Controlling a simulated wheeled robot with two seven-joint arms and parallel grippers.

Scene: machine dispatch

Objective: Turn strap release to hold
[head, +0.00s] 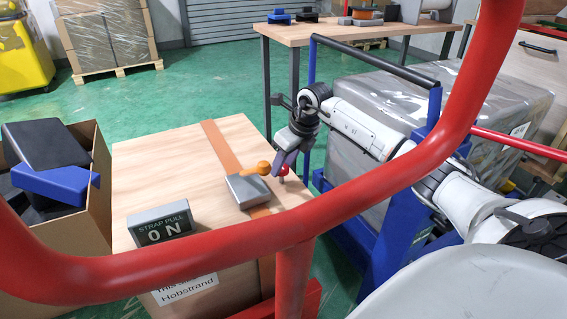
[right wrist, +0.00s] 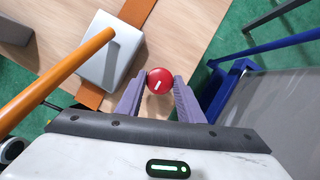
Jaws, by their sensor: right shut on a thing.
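A round red knob (head: 283,171) with a short white mark stands by the right edge of a wooden crate top, beside a grey block (head: 247,190) with an orange lever (head: 257,169). My right gripper (head: 284,158) reaches down over the knob. In the right wrist view the red knob (right wrist: 160,81) sits between the two purple fingers of the gripper (right wrist: 161,86), which are shut on its sides. Its white mark slants slightly. A grey sign (head: 161,224) on the crate reads "STRAP PULL ON". My left gripper is not in view.
An orange strap (head: 225,150) crosses the wooden crate top (head: 165,165). A red rail (head: 350,205) curves across the foreground. A cardboard box (head: 98,190) with dark and blue items stands left. A blue-framed cart (head: 378,235) with a wrapped grey load is right of the crate.

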